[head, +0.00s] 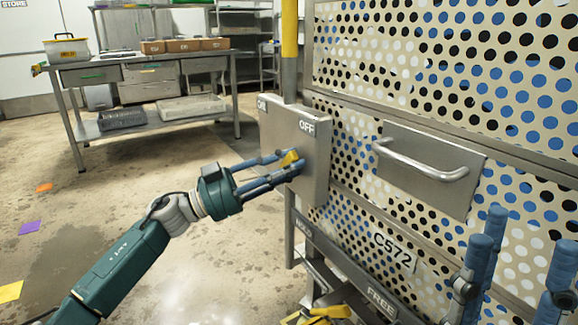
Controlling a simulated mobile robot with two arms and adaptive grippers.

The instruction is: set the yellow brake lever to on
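A grey box (290,135) marked ON at left and OFF at right stands beside the perforated panel. A small yellow lever (291,158) is on its front face, below the labels and nearer OFF. My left gripper (292,163) reaches in from the left, its blue fingers close together on either side of the yellow lever. They appear shut on it; the fingers hide part of the lever. My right gripper (527,232) is at the lower right, fingers upward, apart and empty.
A pole with a yellow upper part (289,30) rises behind the box. A metal handle (425,163) projects from the panel at right. A rail (345,262) marked HOLD and FREE runs below, with a yellow part (327,314) near it. A workbench (145,68) stands back left.

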